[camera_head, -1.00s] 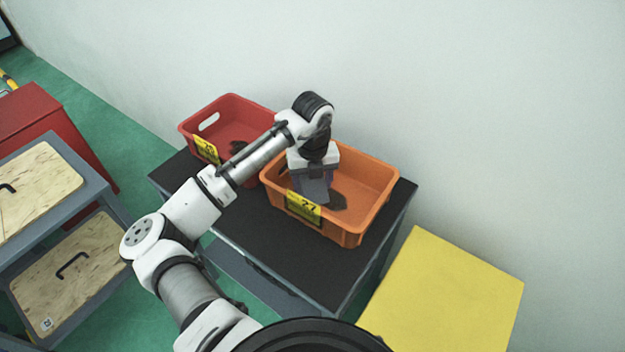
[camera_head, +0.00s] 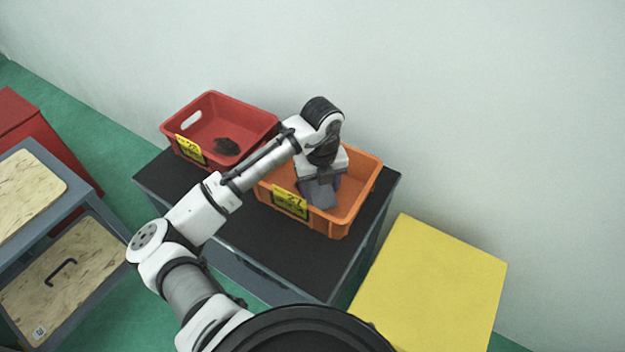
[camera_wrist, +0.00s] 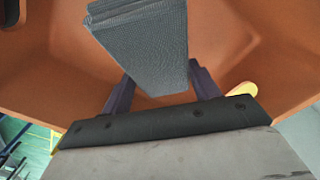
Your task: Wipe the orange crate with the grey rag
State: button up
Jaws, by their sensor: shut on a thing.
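The orange crate (camera_head: 359,193) stands on a black-topped cabinet, with a yellow label marked 27 on its front. My gripper (camera_head: 321,180) reaches down into it and is shut on the folded grey rag (camera_head: 318,193). The wrist view shows the rag (camera_wrist: 145,45) between the two purple-grey fingers (camera_wrist: 162,88), with orange crate walls and floor (camera_wrist: 235,45) around it. The rag hangs low in the crate; whether it touches the floor I cannot tell. No dark smudge shows on the visible crate floor; part of it is hidden behind the rag and gripper.
A red crate (camera_head: 262,122) with a dark smudge (camera_head: 227,146) inside stands to the left on the same black top (camera_head: 290,255). A yellow box (camera_head: 435,285) is at the right. Wooden-panelled grey cabinet (camera_head: 60,270) at the left. A wall rises behind.

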jog(key=shift+s+d+p, duration=0.2)
jog(key=shift+s+d, duration=0.65)
jog(key=shift+d, duration=0.35)
jog(key=shift+s+d+p, duration=0.2)
jog(key=shift+s+d, duration=0.65)
jog(key=shift+d, duration=0.3)
jog(key=shift+w+a+f+b, duration=0.1)
jog(key=shift+w+a+b, duration=0.15)
jog(key=shift+w+a, duration=0.3)
jog(key=shift+w+a+b, duration=0.25)
jog(key=shift+w+a, duration=0.1)
jog(key=shift+a, duration=0.35)
jog(key=shift+w+a+b, duration=0.3)
jog(key=shift+w+a, duration=0.6)
jog(key=shift+a, duration=0.35)
jog(key=shift+w+a+b, duration=0.25)
jog(key=shift+w+a, duration=0.65)
jog(key=shift+a, duration=0.3)
jog(key=shift+w+a+b, duration=0.3)
jog(key=shift+w+a, duration=0.6)
jog(key=shift+a, duration=0.35)
notch_tip(320, 180, up, 6)
jog(key=p, duration=0.4)
jog(key=shift+r+p, duration=1.25)
jog(key=shift+r, duration=0.3)
